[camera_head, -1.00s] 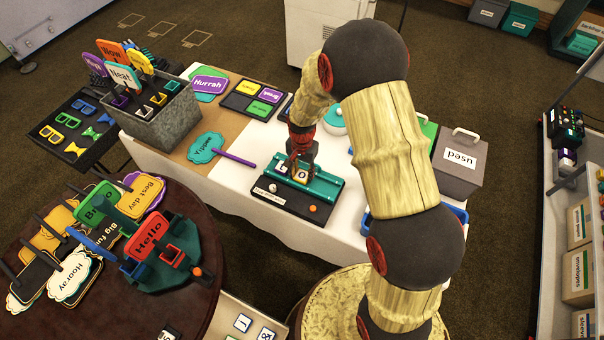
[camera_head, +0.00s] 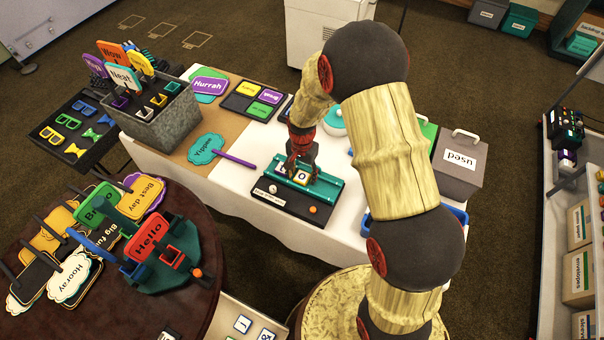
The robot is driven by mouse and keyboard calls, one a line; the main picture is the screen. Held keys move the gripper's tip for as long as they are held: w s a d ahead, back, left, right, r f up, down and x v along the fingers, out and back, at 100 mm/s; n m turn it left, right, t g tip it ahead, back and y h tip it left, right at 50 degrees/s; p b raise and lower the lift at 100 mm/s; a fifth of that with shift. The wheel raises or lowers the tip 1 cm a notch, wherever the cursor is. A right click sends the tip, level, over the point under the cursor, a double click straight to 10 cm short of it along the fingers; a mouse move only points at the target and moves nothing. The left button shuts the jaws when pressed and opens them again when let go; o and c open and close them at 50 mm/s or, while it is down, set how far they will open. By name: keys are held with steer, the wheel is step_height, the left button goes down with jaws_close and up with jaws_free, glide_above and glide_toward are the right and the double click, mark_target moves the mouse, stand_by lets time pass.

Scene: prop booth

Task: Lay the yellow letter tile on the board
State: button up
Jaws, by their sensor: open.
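My gripper (camera_head: 299,159) is open, its fingers pointing down over the teal board (camera_head: 325,190) on the white-covered table. A pale letter tile marked O with yellow at its edge (camera_head: 301,176) lies on the board just below the fingers. Another pale tile (camera_head: 282,169) sits to its left, partly hidden behind a finger. The gap between fingertips and tiles is too small to judge. The board has a black front ledge with a small white label, a white knob and an orange knob (camera_head: 313,209).
A teal Yippee paddle (camera_head: 206,149) lies left of the board. A grey lidded box (camera_head: 459,165) stands to the right, and a grey bin of signs (camera_head: 160,112) at the left. The round table (camera_head: 208,265) at lower left is crowded with signs.

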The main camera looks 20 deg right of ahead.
step_height(320, 180, up, 12)
steer(key=p, duration=0.3)
step_height(320, 180, up, 10)
steer(key=n+t, duration=0.1)
steer(key=n, duration=0.1)
glide_above(302, 176)
steer(key=s, duration=0.3)
steer(key=s+r+n+t, duration=0.4)
steer(key=s+r+n, duration=0.3)
steer(key=s+r, duration=1)
steer(key=s, duration=0.4)
steer(key=shift+s+r+t, duration=0.3)
steer(key=shift+s, duration=0.05)
